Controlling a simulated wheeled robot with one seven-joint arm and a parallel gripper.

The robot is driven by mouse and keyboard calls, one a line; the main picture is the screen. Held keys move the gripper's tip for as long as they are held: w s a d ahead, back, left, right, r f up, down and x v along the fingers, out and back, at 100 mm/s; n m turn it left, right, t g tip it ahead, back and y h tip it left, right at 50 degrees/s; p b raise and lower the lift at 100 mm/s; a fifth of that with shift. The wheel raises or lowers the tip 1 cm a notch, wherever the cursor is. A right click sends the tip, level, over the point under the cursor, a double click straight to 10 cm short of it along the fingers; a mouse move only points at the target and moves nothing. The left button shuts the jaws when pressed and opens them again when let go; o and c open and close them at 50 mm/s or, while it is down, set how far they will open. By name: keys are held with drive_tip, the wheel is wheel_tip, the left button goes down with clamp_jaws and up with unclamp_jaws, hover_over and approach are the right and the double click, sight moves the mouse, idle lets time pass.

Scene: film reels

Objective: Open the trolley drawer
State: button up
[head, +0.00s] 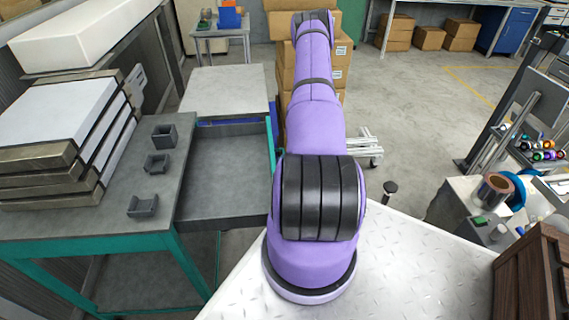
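The trolley (108,215) stands at the left, with a grey top and a teal frame. Its drawer (222,182) stands out from the trolley's right side, open toward my arm. The drawer's grey floor and dark walls show, and it looks empty. Part of its teal front edge shows beside my purple arm; the arm hides the rest. My arm reaches away from me, past the right side of the drawer. My gripper is not visible, so its contact with the drawer cannot be seen.
Three small grey holders, one being (164,136), and stacked white-topped slabs (62,112) sit on the trolley. Cardboard boxes (338,62) stand behind my arm. A cluttered bench with a copper-coloured roll (494,190) is at right. Open floor (415,120) lies right of my arm.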

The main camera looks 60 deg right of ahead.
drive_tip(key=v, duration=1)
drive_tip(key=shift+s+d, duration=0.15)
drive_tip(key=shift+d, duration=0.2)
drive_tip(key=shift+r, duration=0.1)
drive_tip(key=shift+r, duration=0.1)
